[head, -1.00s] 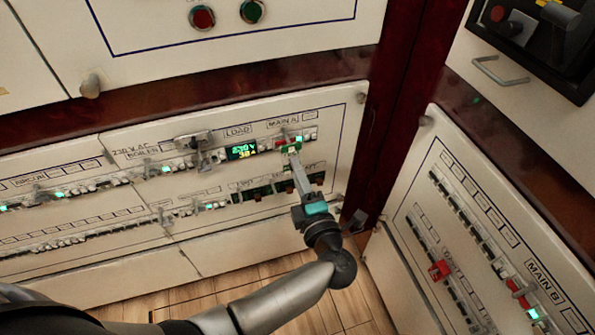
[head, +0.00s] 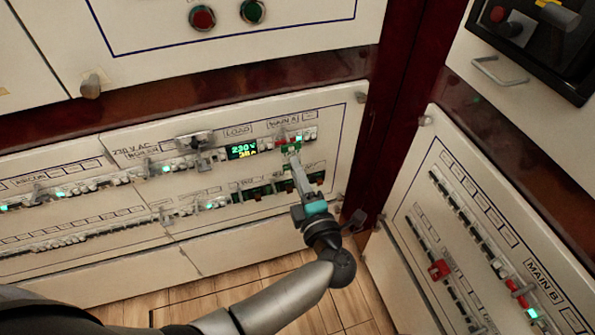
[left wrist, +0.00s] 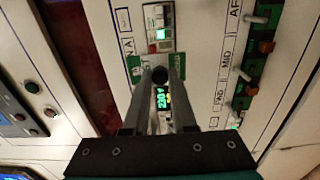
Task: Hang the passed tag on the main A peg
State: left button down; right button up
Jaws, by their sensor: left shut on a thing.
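The passed tag (left wrist: 173,64) is a small green tag with pale lettering, partly hidden by my fingers. It also shows in the head view (head: 291,148), just below the MAIN A breaker group (head: 288,139). My left gripper (head: 292,155) is shut on the tag and reaches up to the panel there. In the left wrist view its two fingers (left wrist: 161,82) point at the panel, with a dark round end between their tips. I cannot tell whether this is the main A peg, or whether the tag touches it. My right gripper is not in view.
A lit 230 V display (head: 242,151) sits left of MAIN A. Rows of breakers and lit green lamps run along the panel, with toggle switches (head: 291,186) below. The MAIN B panel (head: 520,290) stands at the right, with a red piece (head: 438,269) on it.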

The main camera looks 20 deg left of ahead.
pick_arm(q)
jog(key=shift+x, duration=1.2)
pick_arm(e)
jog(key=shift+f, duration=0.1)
pick_arm(q)
jog(key=c, duration=0.7)
grip_release()
jog(key=shift+o, duration=0.2)
